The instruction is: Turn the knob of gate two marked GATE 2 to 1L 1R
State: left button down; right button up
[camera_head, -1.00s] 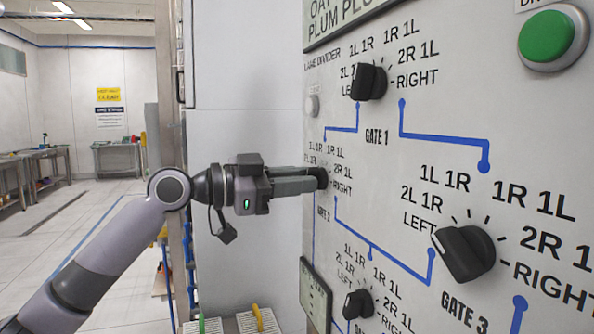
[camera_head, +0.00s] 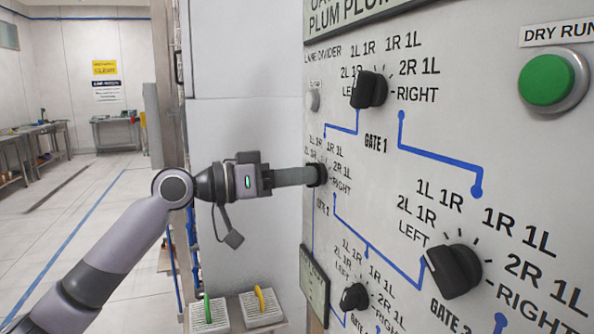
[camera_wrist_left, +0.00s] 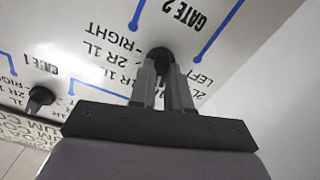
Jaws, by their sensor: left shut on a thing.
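The gate two knob (camera_head: 318,174) is a black rotary knob on the white panel, mostly hidden by my gripper in the head view. Its labels, 1L 1R, 2R 1L and RIGHT, show around it. My left gripper (camera_head: 312,175) reaches it from the left and is shut on it. In the left wrist view the two fingers (camera_wrist_left: 165,92) are on either side of the black knob (camera_wrist_left: 159,58), below the GATE 2 lettering. The knob's pointer is hidden, so its setting cannot be told. My right gripper is not in view.
A green DRY RUN button (camera_head: 546,79) is at upper right. Open floor lies at left.

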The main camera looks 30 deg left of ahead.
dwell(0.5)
pick_arm(q)
jog(key=c, duration=1.1)
grip_release()
jog(key=shift+b+v, duration=1.55)
jog(key=shift+v, duration=2.05)
